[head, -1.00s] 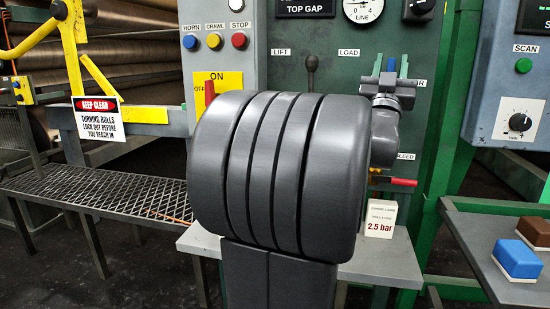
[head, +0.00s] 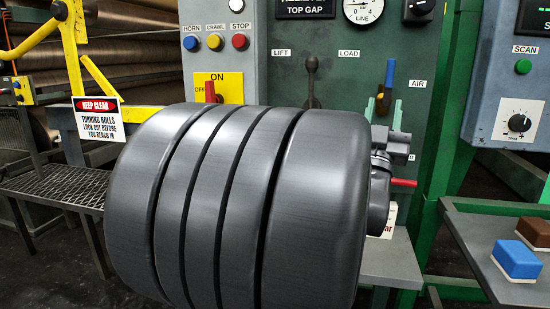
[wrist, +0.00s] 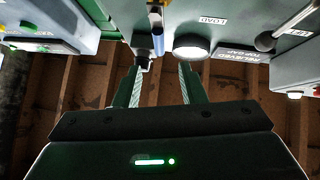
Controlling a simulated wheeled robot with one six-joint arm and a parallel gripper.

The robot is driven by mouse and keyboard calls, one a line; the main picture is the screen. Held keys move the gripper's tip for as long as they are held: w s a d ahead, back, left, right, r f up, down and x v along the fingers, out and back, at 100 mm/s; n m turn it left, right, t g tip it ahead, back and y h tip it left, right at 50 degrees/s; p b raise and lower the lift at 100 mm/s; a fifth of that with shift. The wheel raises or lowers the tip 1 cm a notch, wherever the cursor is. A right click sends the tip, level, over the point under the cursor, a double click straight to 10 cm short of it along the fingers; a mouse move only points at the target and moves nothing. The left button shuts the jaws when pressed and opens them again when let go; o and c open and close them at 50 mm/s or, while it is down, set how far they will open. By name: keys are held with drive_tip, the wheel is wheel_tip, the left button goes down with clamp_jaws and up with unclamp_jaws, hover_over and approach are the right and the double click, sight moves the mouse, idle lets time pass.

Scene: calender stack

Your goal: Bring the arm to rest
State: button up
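My gripper (head: 384,108) is low in front of the green panel, beside the AIR label. Its two teal fingers are apart with nothing between them, and the wrist view shows the same gap between the fingertips (wrist: 158,72). A blue-handled lever (head: 389,75) stands upright just above the fingers in the head view. In the wrist view the blue handle (wrist: 155,20) is beyond the fingertips; whether a finger touches the lever is unclear. My large dark arm link fills the middle of the head view and hides the lower panel.
A black lever (head: 311,75) under LIFT and a red switch (head: 210,92) are near my arm's top. A red handle (head: 403,182) sticks out right of my wrist. A mesh bench (head: 60,188) is left; a shelf with a blue block (head: 517,259) and brown block (head: 534,231) is right.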

sight(392, 63)
drive_tip(key=shift+m, duration=0.3)
drive_tip(key=x, duration=1.3)
drive_tip(key=shift+s+r+p, duration=0.1)
drive_tip(key=shift+p, duration=0.25)
drive_tip(key=m+g+h+p, duration=0.1)
drive_tip(key=d+m+g+h+p, duration=0.1)
drive_tip(key=m, duration=0.1)
drive_tip(key=m+h+p, duration=0.1)
drive_tip(key=shift+s+d+f+g+h, duration=0.15)
drive_tip(key=shift+s+f+g+h, duration=0.15)
drive_tip(key=shift+g+h, duration=0.1)
drive_tip(key=shift+m, duration=0.3)
drive_tip(key=shift+f, duration=0.15)
